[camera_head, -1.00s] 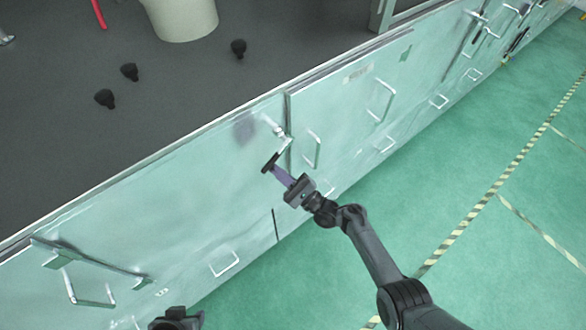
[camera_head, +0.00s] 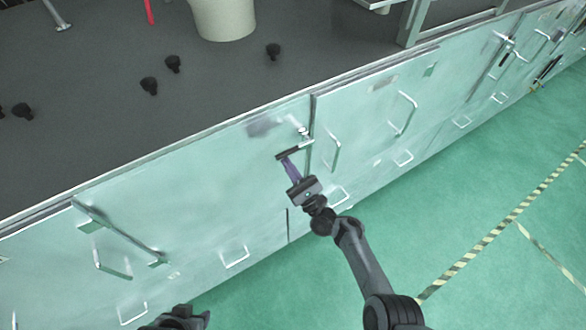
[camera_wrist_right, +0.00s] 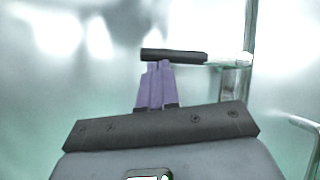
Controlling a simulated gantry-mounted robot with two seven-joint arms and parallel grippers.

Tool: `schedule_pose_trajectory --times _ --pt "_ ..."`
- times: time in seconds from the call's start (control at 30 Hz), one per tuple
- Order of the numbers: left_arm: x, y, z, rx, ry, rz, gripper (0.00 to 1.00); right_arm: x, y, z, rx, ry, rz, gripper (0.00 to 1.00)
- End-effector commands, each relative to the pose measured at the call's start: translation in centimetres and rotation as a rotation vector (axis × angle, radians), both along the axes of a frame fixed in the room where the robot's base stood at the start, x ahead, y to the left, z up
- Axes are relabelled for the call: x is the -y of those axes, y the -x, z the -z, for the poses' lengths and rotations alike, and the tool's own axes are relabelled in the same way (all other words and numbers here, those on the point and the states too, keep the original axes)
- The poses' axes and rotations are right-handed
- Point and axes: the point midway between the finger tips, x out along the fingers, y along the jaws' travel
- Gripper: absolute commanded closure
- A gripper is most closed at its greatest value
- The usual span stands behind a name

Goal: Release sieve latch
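The latch has a silver pivot (camera_head: 306,134) beside a vertical door seam on the pale green panel, and a black handle (camera_head: 290,153) pointing left. In the right wrist view the black handle (camera_wrist_right: 174,55) lies nearly level, with its pale shank at right. My right gripper (camera_head: 289,161) has its purple fingers together just below the handle. In the wrist view the fingertips (camera_wrist_right: 160,65) meet the handle's lower edge and seem to touch it; they do not visibly wrap round it. My left gripper (camera_head: 182,318) shows only partly at the bottom edge, away from the latch.
A silver pull handle (camera_head: 333,152) stands just right of the latch, close to my right gripper. A long bar (camera_head: 120,232) crosses the panel at left. Black knobs (camera_head: 149,86) and a cream bucket (camera_head: 224,18) are on the dark surface above. The green floor at right is clear.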

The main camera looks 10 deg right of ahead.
Motion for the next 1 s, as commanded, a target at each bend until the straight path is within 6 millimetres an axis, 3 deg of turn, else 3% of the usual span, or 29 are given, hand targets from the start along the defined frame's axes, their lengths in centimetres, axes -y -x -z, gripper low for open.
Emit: schedule_pose_trajectory --times 0.57,0.77,0.93,1.0 --pt "-0.2 0.0 0.2 0.001 -0.011 0.007 0.6 -0.3 0.0 0.0 0.003 -0.001 -0.005 1.0" --pt "-0.3 0.0 1.9 0.001 -0.014 0.009 0.6 -0.1 0.2 2.0 0.001 0.001 -0.003 1.0" --pt "-0.3 0.0 4.2 0.001 -0.013 0.008 0.6 0.2 0.5 4.8 -0.001 0.001 -0.002 1.0" --pt "-0.3 0.1 3.7 -0.005 -0.012 0.008 0.6 0.8 1.8 5.1 -0.005 0.001 0.0 1.0"
